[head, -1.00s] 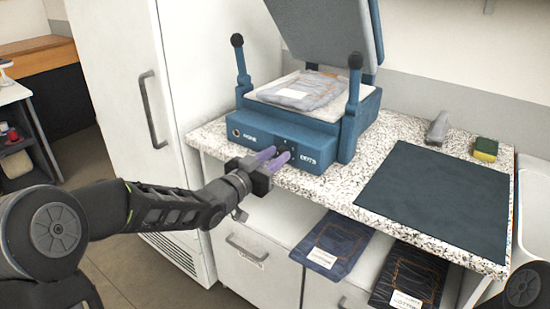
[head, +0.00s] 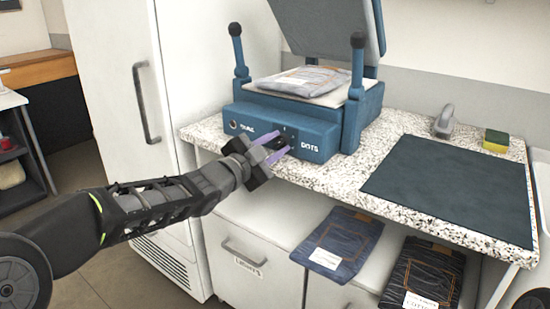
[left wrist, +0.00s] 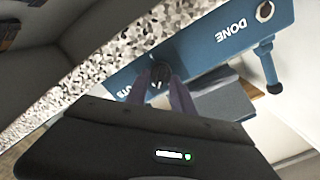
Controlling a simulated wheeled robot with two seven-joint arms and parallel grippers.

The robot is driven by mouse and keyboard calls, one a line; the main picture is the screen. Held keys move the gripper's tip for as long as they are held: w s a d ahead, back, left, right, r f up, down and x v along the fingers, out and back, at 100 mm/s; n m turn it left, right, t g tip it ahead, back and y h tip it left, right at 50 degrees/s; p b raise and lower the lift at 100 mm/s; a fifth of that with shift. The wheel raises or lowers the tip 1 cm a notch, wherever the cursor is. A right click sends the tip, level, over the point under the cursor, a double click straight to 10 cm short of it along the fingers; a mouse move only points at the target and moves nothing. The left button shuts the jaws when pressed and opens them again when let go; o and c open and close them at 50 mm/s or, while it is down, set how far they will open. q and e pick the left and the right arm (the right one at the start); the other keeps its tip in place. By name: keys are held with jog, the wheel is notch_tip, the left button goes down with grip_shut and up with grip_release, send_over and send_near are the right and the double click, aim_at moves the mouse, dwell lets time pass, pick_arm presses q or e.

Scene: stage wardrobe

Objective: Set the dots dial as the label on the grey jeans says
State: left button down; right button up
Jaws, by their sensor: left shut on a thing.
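The blue press (head: 320,144) stands open on the speckled counter, with "DOTS" on its front panel. My left gripper (head: 278,148) is at the panel beside that word, with its purple fingers shut on the small dark dots dial (left wrist: 159,74), one on each side. The fingers hide much of the dial, and I cannot read its setting. The grey jeans (head: 318,82) lie folded on the press's pale bed. Their label (head: 291,80) faces up, but its print is too small to read. My right gripper is not in view.
A "DONE" button (left wrist: 264,11) sits on the same panel. Two ball-topped posts (head: 357,65) rise from the press. A dark mat (head: 450,190), a grey object (head: 443,121) and a sponge (head: 496,141) are to the right. Folded dark jeans (head: 338,243) lie below the counter.

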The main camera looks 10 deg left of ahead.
pick_arm(q)
jog(key=shift+f+m+b, duration=0.15)
jog(key=shift+m+b, duration=0.9)
jog(key=shift+m, duration=0.45)
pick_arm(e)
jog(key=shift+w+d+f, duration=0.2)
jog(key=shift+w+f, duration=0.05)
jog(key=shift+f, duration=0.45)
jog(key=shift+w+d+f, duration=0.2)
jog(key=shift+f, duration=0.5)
pick_arm(q)
jog(key=c, duration=1.1)
grip_release()
jog(key=shift+s, duration=0.1)
jog(key=p+v, duration=0.1)
jog(key=v, duration=0.6)
jog(key=shift+s, duration=0.3)
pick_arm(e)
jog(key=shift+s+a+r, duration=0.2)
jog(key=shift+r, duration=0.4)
